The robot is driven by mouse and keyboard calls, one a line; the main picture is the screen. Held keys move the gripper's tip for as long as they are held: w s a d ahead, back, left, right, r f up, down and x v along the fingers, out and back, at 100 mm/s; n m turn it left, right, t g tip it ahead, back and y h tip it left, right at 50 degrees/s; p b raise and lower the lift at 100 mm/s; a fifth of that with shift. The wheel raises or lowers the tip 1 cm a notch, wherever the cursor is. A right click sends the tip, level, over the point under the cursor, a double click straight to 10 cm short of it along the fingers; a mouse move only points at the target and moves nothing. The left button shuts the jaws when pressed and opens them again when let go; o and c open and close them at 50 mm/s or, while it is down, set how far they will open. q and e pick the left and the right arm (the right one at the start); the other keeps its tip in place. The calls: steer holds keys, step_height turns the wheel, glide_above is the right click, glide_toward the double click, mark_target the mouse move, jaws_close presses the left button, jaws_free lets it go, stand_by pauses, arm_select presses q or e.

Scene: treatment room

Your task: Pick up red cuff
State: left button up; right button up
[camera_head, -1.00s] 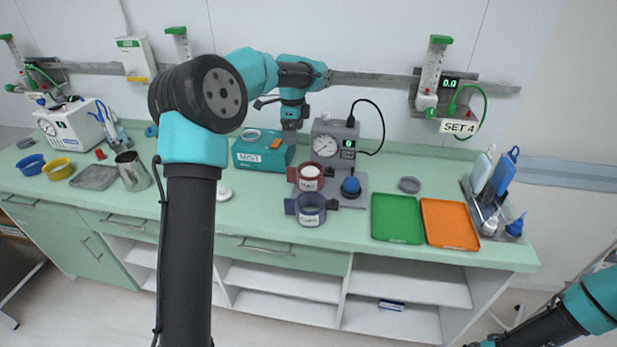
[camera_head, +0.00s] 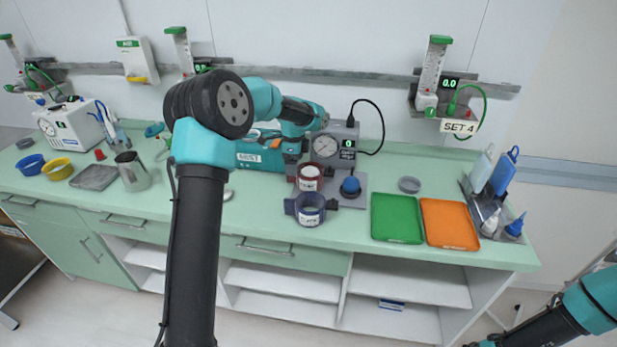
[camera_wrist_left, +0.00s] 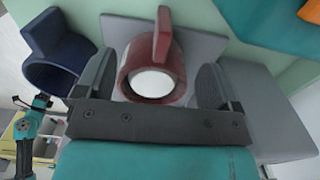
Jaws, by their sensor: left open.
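My right gripper is out of frame.
A dark blue cuff (camera_head: 309,212) stands just in front of the red one. A gauge unit (camera_head: 334,140) with a blue bulb (camera_head: 351,186) is behind and to the right. A teal box (camera_head: 262,156) is to the left. Green (camera_head: 397,219) and orange (camera_head: 449,224) trays lie right.

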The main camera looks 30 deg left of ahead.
mark_target(295, 183)
arm_select(q)
steer(key=shift+s+a+f, duration=0.1)
steer(key=shift+f, duration=2.5)
steer(key=shift+c, duration=0.2)
steer(key=c, duration=1.4)
